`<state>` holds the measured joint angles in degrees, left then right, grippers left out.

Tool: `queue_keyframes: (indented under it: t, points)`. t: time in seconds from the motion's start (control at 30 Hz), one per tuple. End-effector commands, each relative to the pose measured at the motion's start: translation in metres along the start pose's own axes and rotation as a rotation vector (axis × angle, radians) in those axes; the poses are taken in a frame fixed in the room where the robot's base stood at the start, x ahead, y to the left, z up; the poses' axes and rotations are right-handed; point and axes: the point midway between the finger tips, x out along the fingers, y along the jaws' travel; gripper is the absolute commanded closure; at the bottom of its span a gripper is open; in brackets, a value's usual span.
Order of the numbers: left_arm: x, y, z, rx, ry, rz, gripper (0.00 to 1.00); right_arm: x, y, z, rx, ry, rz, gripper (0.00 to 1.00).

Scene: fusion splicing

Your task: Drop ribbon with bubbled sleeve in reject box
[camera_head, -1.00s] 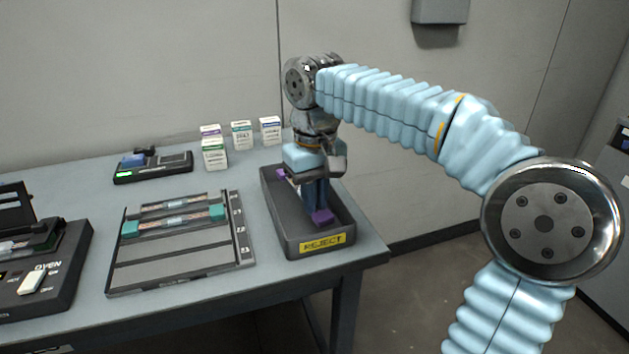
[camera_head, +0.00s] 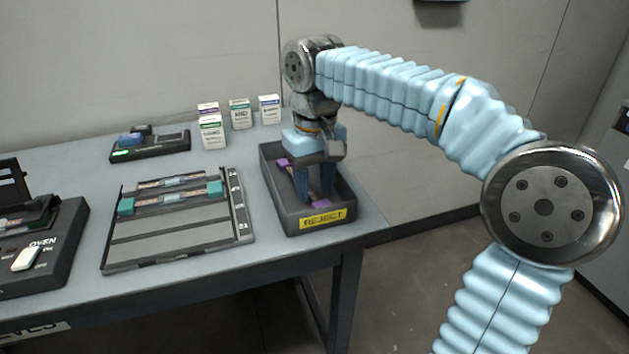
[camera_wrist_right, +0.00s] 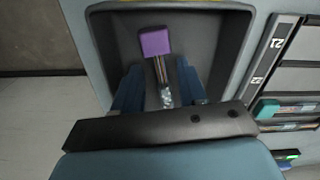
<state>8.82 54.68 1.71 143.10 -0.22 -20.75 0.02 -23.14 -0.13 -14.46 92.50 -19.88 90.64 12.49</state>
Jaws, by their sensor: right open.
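The dark reject box (camera_head: 337,225) with a yellow REJECT label stands at the table's right front corner. A ribbon with purple end blocks (camera_head: 321,204) lies inside it, one end near the label and the other near the left wall. My right gripper (camera_head: 315,198) points down into the box, open, with its blue fingers on either side of the ribbon. Bubbles in the sleeve cannot be made out. My left gripper is out of view.
A tray (camera_head: 180,245) left of the box holds ribbons with teal end blocks (camera_head: 214,188). The oven (camera_head: 40,250) stands at the far left. Several small cartons (camera_head: 212,132) and a dark device with a green light (camera_head: 150,146) stand at the back.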

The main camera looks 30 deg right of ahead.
Motion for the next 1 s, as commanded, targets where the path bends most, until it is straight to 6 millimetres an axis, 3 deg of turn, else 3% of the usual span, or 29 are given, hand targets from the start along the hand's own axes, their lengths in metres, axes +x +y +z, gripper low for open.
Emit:
queue_keyframes:
  t: [0.13, 0.23, 0.63, 0.8, 1.0]
  points:
    - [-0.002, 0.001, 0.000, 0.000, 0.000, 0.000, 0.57, -0.006, 0.000, -0.001, 0.000, 0.002, 0.000, 0.59]
    - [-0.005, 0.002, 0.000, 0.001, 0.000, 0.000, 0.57, -0.022, 0.000, -0.001, 0.001, 0.003, 0.000, 0.59]
    - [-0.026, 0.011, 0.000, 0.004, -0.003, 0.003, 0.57, -0.117, 0.000, -0.001, 0.001, 0.002, 0.000, 0.59]
    - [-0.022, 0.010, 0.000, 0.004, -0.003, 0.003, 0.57, -0.133, 0.000, -0.001, -0.001, 0.001, 0.000, 0.59]
    - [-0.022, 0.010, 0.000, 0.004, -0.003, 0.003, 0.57, -0.138, 0.000, 0.000, 0.000, 0.000, 0.000, 0.59]
